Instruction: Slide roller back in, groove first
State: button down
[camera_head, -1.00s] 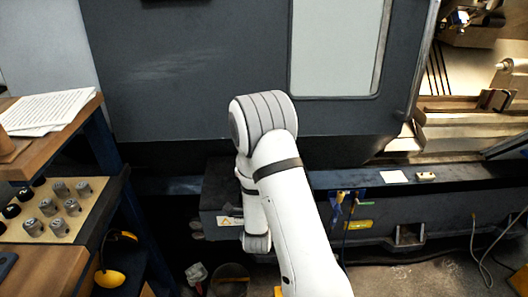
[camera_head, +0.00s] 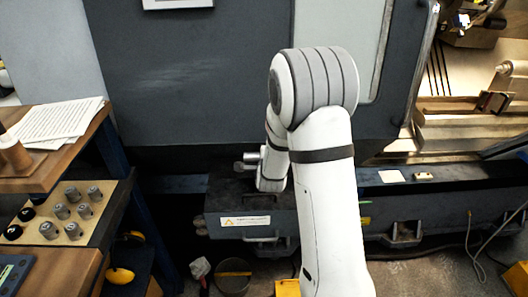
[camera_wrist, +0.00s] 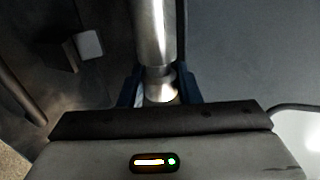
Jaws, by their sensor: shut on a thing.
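In the wrist view a shiny metal roller (camera_wrist: 154,30) runs up from between the two blue fingers of my gripper (camera_wrist: 160,78). The gripper is shut on it near its lower end. A narrower band shows on the roller just above its bright end, which sits between the fingers. The far end leaves the top of the picture. In the head view a small metallic piece (camera_head: 248,162) shows left of my wrist; I cannot tell whether it is the roller. My arm hides the fingers there. No opening for the roller can be made out.
The dark machine door (camera_head: 200,80) stands behind my arm. A dark box with a warning label (camera_head: 245,221) is below it. At left, a tray (camera_head: 113,203) holds several metal pieces, beside papers (camera_head: 55,125). The machine's lit inside is at right.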

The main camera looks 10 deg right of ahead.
jog(key=shift+r, duration=0.25)
jog(key=shift+f+g, duration=0.2)
jog(key=shift+g, duration=0.1)
jog(key=shift+f+b, duration=1.35)
jog(key=shift+f, duration=1.6)
jog(key=shift+f+b, duration=0.7)
jog(key=shift+b, duration=0.25)
jog(key=shift+s, duration=0.1)
jog(key=c, duration=1)
grip_release()
jog(key=shift+o, duration=0.2)
jog(key=shift+b+v, duration=0.55)
jog(key=shift+v, duration=3.35)
